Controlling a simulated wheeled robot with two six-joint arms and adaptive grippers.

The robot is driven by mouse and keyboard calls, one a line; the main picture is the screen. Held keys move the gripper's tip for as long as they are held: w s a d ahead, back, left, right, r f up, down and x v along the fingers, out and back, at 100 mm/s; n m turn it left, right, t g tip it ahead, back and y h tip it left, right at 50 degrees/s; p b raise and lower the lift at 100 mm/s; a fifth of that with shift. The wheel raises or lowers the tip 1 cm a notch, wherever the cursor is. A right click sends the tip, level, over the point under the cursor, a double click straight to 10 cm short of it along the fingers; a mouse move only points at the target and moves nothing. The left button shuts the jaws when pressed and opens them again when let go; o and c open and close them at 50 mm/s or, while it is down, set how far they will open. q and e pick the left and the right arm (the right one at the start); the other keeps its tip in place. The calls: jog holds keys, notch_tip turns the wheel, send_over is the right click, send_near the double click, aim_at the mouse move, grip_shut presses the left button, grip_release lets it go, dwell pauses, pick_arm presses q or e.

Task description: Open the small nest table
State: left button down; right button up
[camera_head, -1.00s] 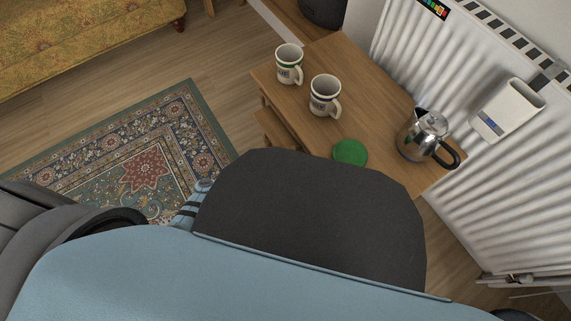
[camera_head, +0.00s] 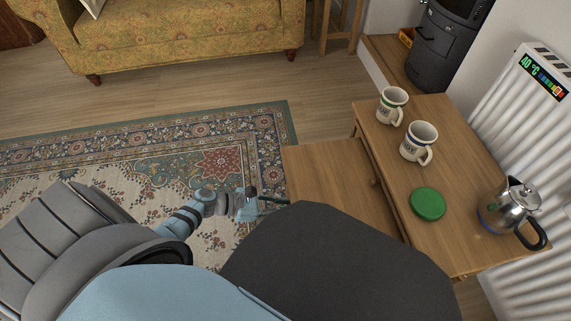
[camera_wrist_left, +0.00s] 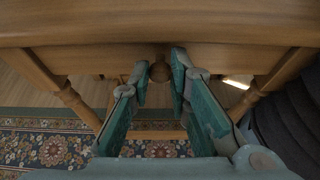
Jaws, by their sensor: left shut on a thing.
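The small nest table (camera_head: 325,170) is a plain wooden table sticking out to the left from under the larger wooden table (camera_head: 465,160). My left gripper (camera_head: 268,200) is at the small table's outer left edge in the head view. In the left wrist view, my left gripper (camera_wrist_left: 160,80) has its teal fingers on either side of a round wooden knob (camera_wrist_left: 159,70) under the tabletop edge (camera_wrist_left: 160,30), and it is shut on the knob. The near part of the small table is hidden behind my own body. My right gripper is not in view.
Two mugs (camera_head: 392,105) (camera_head: 418,142), a green disc (camera_head: 428,204) and a metal kettle (camera_head: 507,207) stand on the larger table. A radiator (camera_head: 530,120) is at the right. A patterned rug (camera_head: 150,150) covers open floor at left, with a yellow sofa (camera_head: 180,25) behind.

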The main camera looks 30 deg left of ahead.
pick_arm(q)
jog(key=shift+d, duration=0.1)
jog(key=c, duration=1.5)
grip_release()
jog(key=shift+w, duration=0.1)
jog(key=v, duration=1.2)
